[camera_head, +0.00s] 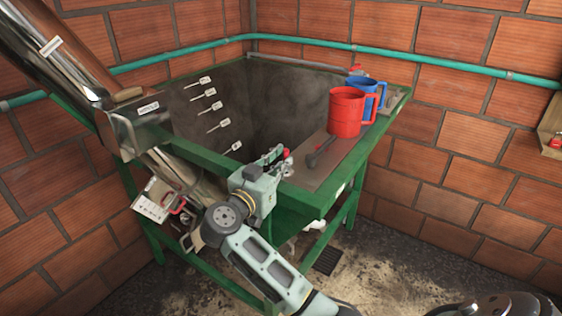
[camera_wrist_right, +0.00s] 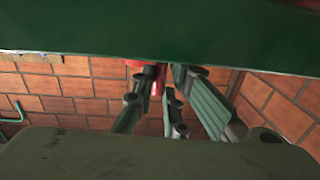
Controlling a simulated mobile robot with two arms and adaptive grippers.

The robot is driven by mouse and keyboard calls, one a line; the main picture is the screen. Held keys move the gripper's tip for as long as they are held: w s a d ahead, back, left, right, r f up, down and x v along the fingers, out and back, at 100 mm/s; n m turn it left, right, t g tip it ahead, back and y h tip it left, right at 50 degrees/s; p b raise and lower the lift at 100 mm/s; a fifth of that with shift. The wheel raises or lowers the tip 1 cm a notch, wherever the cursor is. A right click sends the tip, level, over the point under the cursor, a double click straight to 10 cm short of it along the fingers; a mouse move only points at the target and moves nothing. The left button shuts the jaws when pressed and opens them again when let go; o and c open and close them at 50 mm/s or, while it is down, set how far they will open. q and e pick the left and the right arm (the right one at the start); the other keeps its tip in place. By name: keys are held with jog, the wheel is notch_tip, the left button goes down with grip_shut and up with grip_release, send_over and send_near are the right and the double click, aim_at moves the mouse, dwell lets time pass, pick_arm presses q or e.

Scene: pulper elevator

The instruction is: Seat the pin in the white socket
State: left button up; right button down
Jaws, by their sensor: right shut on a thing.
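My right gripper (camera_head: 272,160) is at the front edge of the green-framed tank, with its fingers pointing up and away over the rim. In the right wrist view, its fingers (camera_wrist_right: 165,100) are close together around a small red piece (camera_wrist_right: 147,72), just below a green beam. This held piece is mostly hidden, and I cannot tell whether it is the pin. A small red part also shows by the fingertips in the head view. A white fitting (camera_head: 315,225) sits under the frame's front corner; I cannot tell whether it is the white socket. My left gripper is not in view.
A red mug (camera_head: 346,112) and a blue mug (camera_head: 369,92) stand on the tank's right ledge (camera_head: 322,175), near a dark long-handled tool (camera_head: 321,152). A shiny metal tube (camera_head: 65,65) slants down at left. White tags (camera_head: 210,92) line the inner wall.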

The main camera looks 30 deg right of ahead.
jog(key=c, duration=1.8)
grip_release()
jog(key=shift+d+r, duration=0.1)
jog(key=shift+r, duration=0.05)
jog(key=shift+o, duration=0.2)
jog(key=b+v, duration=0.2)
jog(key=v, duration=1)
